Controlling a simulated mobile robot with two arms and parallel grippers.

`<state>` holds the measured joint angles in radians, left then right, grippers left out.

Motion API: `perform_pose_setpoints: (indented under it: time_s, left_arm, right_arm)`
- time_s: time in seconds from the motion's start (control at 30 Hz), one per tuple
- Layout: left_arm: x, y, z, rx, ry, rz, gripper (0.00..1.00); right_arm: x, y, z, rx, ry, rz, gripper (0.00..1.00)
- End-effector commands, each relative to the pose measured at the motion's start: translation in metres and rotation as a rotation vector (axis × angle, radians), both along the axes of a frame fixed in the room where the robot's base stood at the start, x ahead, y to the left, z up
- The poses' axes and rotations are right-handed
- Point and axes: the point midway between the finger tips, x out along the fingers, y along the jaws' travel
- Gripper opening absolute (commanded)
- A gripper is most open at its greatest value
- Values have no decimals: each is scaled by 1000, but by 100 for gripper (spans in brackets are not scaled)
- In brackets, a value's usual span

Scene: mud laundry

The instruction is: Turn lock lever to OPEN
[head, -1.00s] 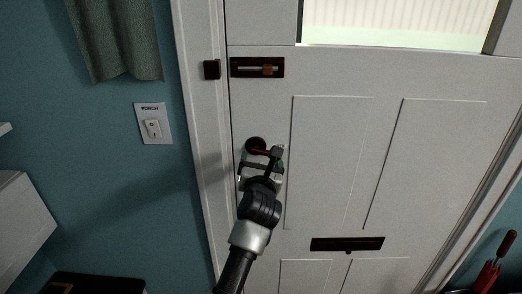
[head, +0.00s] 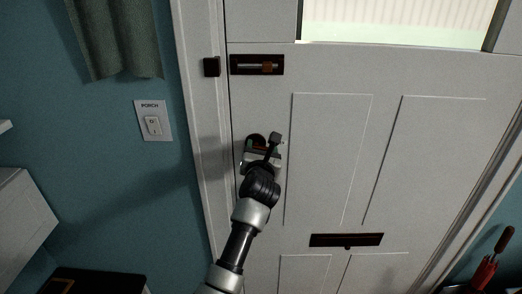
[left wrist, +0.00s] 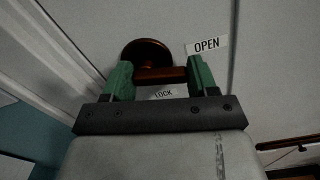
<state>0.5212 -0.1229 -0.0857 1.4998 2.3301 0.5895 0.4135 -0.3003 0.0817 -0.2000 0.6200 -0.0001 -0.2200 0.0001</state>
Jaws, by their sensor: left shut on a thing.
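The lock lever (left wrist: 160,75) is a brown bar below its round brown plate (left wrist: 145,50) in the left wrist view. My left gripper (left wrist: 160,78) has one green finger at each end of the visible bar and is shut on it. The OPEN label (left wrist: 207,45) is at upper right, beyond the right finger. The LOCK label (left wrist: 163,93) shows partly between the fingers, just below the bar. In the head view, my left gripper (head: 261,152) is at the round plate (head: 256,139) near the door's left edge and hides most of the lever. My right gripper is not in view.
The white door (head: 335,150) has a slide bolt (head: 257,65) above the lock and a dark mail slot (head: 346,240) lower right. A PORCH switch (head: 153,122) is on the blue wall at left. Red-handled things (head: 490,268) stand at lower right.

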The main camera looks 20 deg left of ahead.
Motion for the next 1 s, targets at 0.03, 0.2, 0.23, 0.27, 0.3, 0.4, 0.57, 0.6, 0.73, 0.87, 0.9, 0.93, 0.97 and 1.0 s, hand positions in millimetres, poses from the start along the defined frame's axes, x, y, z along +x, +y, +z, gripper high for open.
perform_pose_setpoints:
  time_s: [0.03, 0.2, 0.23, 0.27, 0.3, 0.4, 0.57, 0.6, 0.73, 0.87, 0.9, 0.93, 0.97, 1.0]
  left_arm:
    - [0, 0, 0, -1, 0, 0, 35]
    - [0, -1, 3, -134, -37, -1, 35]
    - [0, -1, 3, -166, -45, -1, 35]
    - [0, -1, 3, -194, -54, -1, 35]
    - [0, 0, 3, -222, -62, -1, 35]
    - [0, 0, 4, -247, -70, -1, 35]
    - [0, 0, 4, -246, -70, -1, 35]
    - [0, 0, 4, -246, -70, -1, 35]
    - [0, 0, 4, -245, -69, -1, 78]
    - [0, 0, 4, -243, -70, -1, 84]
    - [0, 0, 4, -243, -70, -1, 84]
    - [0, 0, 4, -243, -70, -1, 84]
    - [0, 0, 4, -242, -69, -1, 84]
    - [0, 0, 4, -242, -70, 0, 84]
  right_arm:
    - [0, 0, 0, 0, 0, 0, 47]
    - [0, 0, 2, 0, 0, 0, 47]
    - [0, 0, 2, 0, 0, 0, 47]
    - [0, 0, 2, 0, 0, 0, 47]
    - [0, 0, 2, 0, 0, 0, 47]
    - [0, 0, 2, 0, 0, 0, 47]
    - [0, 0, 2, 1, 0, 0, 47]
    - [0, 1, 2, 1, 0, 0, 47]
    - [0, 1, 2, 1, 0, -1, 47]
    - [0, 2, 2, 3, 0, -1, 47]
    - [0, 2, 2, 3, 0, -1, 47]
    - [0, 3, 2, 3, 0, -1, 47]
    - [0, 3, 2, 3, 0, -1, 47]
    - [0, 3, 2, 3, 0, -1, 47]
